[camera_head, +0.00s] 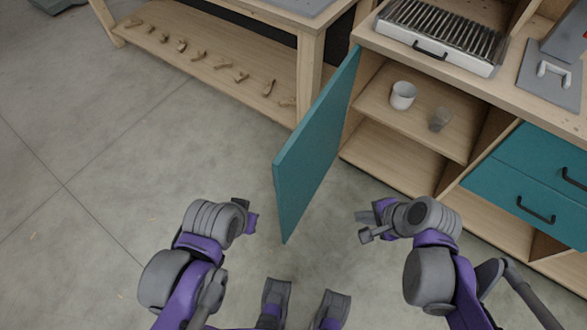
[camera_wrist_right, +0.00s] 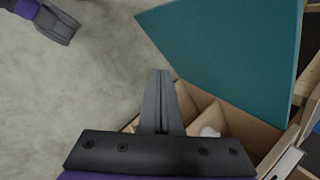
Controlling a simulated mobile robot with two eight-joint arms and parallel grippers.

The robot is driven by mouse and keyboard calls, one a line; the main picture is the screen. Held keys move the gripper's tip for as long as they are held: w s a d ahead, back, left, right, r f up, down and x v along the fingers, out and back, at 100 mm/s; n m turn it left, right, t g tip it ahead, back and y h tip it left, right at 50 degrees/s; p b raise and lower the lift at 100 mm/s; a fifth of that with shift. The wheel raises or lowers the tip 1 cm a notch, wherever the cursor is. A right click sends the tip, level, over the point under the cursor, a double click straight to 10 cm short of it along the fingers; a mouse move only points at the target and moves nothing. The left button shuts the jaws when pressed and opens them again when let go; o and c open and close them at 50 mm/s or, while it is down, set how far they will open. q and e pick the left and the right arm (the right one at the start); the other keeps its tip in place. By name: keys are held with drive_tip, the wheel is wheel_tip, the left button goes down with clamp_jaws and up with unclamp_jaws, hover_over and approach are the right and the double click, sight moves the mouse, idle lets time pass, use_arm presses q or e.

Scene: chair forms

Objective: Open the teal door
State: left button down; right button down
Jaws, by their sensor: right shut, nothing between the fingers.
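The teal door (camera_head: 312,150) stands swung wide open on the cabinet's left side, showing the shelves inside. In the right wrist view the teal door (camera_wrist_right: 230,45) fills the upper right. My right gripper (camera_head: 364,226) is right of the door, in front of the open cabinet, apart from the door. In the wrist view its fingers (camera_wrist_right: 160,85) are together with nothing between them. My left gripper (camera_head: 246,212) is left of the door's lower free edge; its fingertips are too small and turned to read. No handle shows on the visible door face.
Teal drawers (camera_head: 535,180) with dark handles are at the right. A wooden bench (camera_head: 185,50) with several small pieces stands behind. The floor at left is clear.

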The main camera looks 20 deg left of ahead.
drive_tip(key=w+a+m+g+y+p, duration=0.1)
drive_tip(key=w+a+m+y+p, duration=0.1)
drive_tip(key=w+a+m+y, duration=0.45)
drive_tip(key=m+h+b, duration=0.2)
drive_tip(key=m, duration=0.1)
approach(284, 182)
wheel_tip(284, 182, down, 4)
drive_tip(key=a, duration=0.1)
drive_tip(key=w+a, duration=0.1)
drive_tip(key=a, duration=0.1)
drive_tip(key=shift+a+p, duration=0.2)
drive_tip(key=shift+p, duration=0.2)
drive_tip(key=shift+a, duration=0.4)
drive_tip(key=w+a, duration=0.2)
drive_tip(key=a, duration=0.5)
drive_tip(key=w+a+b, duration=0.1)
drive_tip(key=w+a, duration=0.1)
drive_tip(key=a, duration=0.5)
drive_tip(key=shift+w+a, duration=0.35)
drive_tip(key=shift+w, duration=0.05)
